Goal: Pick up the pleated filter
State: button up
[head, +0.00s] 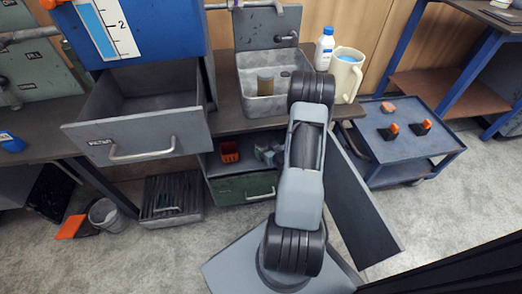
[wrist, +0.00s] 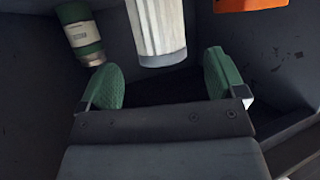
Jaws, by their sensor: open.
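The pleated filter (wrist: 160,30), a white ribbed cylinder, shows in the wrist view at top centre, its upper part cut off by the picture edge. My gripper (wrist: 164,80) is open, with its two green pads well apart. The near end of the filter lies between the lines of the pads, with a gap on each side. No contact shows, and how far ahead of the fingertips it is I cannot tell. In the head view my arm covers the middle and hides my gripper; I cannot pick out the filter there.
In the wrist view, dark grey walls surround the filter; a green cylinder (wrist: 80,35) stands left and an orange thing (wrist: 250,4) right. In the head view, an open drawer (head: 150,108) juts out left, a grey basin (head: 264,104) sits behind my arm, and a blue cart (head: 400,150) stands right.

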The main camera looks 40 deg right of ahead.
aim_at(261, 143)
jog(key=shift+b+x, duration=1.2)
jog(key=shift+x, duration=1.65)
jog(key=c, duration=1.1)
jog(key=shift+o, duration=0.2)
